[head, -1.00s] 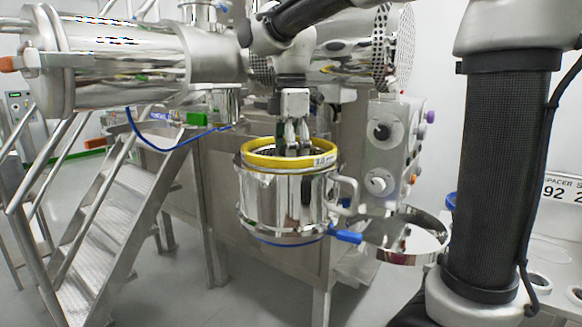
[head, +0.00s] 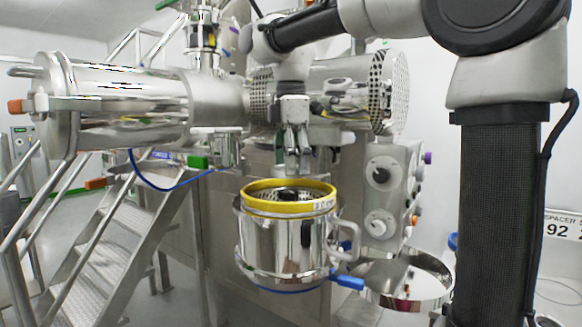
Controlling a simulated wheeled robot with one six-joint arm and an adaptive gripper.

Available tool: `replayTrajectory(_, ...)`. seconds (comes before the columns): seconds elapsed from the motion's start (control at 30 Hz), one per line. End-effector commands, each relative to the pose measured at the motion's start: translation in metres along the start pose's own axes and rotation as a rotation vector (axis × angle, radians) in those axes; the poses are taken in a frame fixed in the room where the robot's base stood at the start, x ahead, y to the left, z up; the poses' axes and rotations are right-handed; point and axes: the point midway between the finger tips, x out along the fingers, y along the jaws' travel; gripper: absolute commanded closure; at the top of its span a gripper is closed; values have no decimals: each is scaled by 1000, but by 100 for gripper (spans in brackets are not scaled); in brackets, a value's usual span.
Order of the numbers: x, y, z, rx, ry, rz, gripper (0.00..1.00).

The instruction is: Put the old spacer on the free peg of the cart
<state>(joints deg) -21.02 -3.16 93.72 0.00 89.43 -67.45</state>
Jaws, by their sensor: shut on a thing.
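My gripper (head: 298,168) hangs above the open steel vessel with the yellow ring. It points down and is shut on a small grey metal piece (head: 308,160), which seems to be the old spacer; the fingers hide much of it. The piece is clear of the yellow ring (head: 262,205). A white surface (head: 560,290) at the lower right, partly behind my arm, seems to be part of the cart. The free peg cannot be made out.
The steel vessel (head: 285,245) has a side handle and a blue-gripped lever (head: 346,281). A round steel pan (head: 405,285) and a knobbed control box (head: 388,195) stand to its right. Metal stairs (head: 95,260) are at the left. A large steel cylinder (head: 130,105) lies behind.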

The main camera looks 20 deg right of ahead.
Motion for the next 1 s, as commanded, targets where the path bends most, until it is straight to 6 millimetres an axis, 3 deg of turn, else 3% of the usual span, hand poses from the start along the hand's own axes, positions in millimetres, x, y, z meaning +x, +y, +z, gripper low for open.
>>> replayTrajectory(0.3, -17, 0, 0, 0, 0, 0, 61)
replayTrajectory(1.0, -17, 0, 0, 0, 0, 0, 61)
